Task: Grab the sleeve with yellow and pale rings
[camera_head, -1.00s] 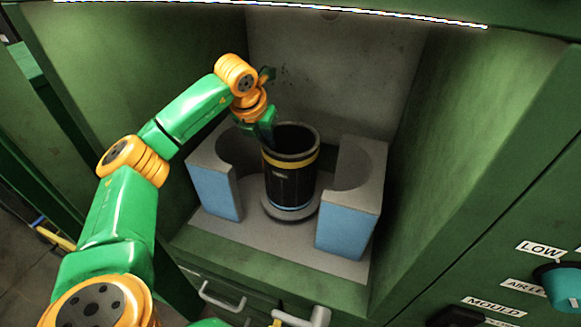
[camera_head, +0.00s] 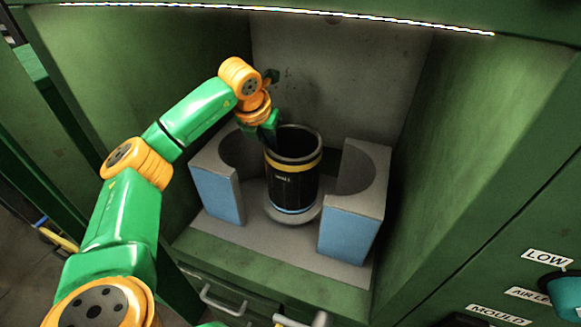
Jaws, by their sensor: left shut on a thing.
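A black sleeve (camera_head: 292,187) stands upright on a round base between two mould halves inside the green cabinet. It has a yellow ring near its top and a thin pale-blue ring near its bottom. My left gripper (camera_head: 268,135) is at the sleeve's upper left rim, shut on it. The fingertips are partly hidden by the hand and the rim. My right gripper is not in view.
The left mould half (camera_head: 216,190) and right mould half (camera_head: 349,232), grey with blue faces, flank the sleeve closely. The cabinet's green walls enclose both sides. A drawer handle (camera_head: 222,301) is below, and a teal knob (camera_head: 566,292) is at the lower right.

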